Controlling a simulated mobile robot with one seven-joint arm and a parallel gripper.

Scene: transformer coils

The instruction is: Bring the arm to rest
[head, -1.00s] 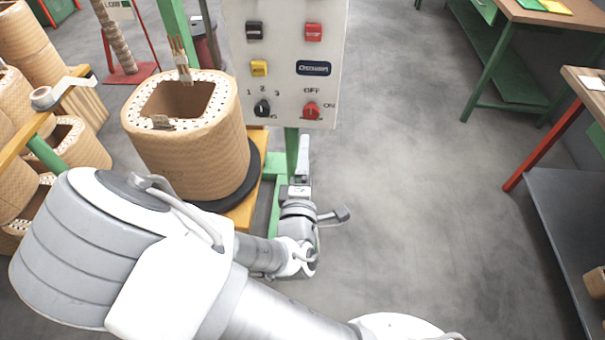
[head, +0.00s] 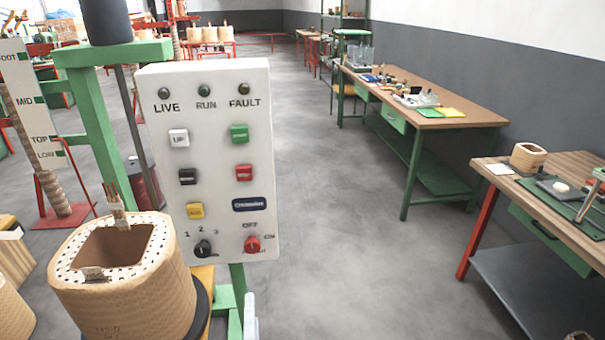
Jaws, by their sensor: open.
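Only a pale grey tip of my gripper (head: 250,318) shows at the bottom edge of the head view, just below the control panel (head: 207,165). The rest of my gripper and my arm is out of view below. Nothing shows held at the tip. The panel has LIVE, RUN and FAULT lamps, several coloured buttons and two knobs.
A paper-wrapped coil (head: 125,285) stands upright left of the panel, close to my gripper. A green frame (head: 95,130) rises behind it. Workbenches (head: 430,115) and (head: 545,165) line the right side. The grey floor between panel and benches is clear.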

